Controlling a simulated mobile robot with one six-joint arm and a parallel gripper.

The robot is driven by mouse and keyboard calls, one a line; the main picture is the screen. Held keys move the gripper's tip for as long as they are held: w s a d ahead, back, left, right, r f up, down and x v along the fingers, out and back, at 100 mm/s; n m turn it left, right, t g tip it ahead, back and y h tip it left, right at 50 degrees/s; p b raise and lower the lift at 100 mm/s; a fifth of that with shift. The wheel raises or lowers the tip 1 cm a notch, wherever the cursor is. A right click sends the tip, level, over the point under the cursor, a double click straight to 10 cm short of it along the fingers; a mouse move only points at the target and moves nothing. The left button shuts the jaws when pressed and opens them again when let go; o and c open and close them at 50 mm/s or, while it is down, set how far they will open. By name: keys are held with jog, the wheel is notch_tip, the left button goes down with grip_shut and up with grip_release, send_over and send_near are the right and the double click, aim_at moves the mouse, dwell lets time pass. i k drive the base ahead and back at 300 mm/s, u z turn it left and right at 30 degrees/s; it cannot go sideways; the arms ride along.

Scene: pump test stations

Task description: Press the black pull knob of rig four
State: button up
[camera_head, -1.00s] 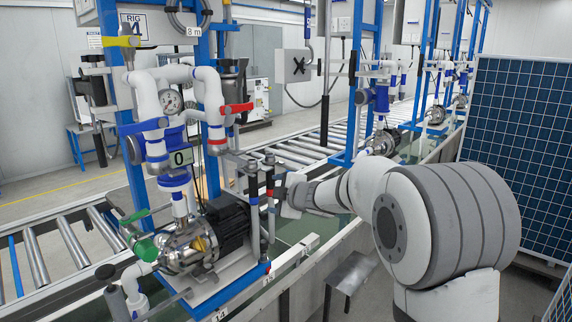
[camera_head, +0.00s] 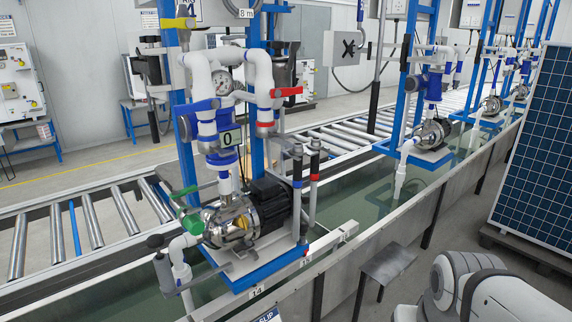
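The nearest rig (camera_head: 193,110) stands left of centre; its sign is cut off at the top edge, with only part of "RIG" and a number showing. On its base, right of the pump motor (camera_head: 270,202), are two upright rods with black tops, one with a blue band (camera_head: 297,160) and one with a red band (camera_head: 315,155). A black round knob (camera_head: 155,241) also sits at the front left of the rig. I cannot tell for sure which is the pull knob. My gripper is out of view; only part of my arm shows at the lower right.
The rig has yellow (camera_head: 178,23), red (camera_head: 287,92) and green (camera_head: 193,224) handles, and a gauge (camera_head: 224,83). A small grey shelf (camera_head: 388,263) juts out in front of the trough wall. A blue panel (camera_head: 540,150) stands at the right.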

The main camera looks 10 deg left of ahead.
aim_at(155, 241)
jog(key=u, duration=0.4)
jog(key=k, duration=0.05)
jog(key=u, duration=1.25)
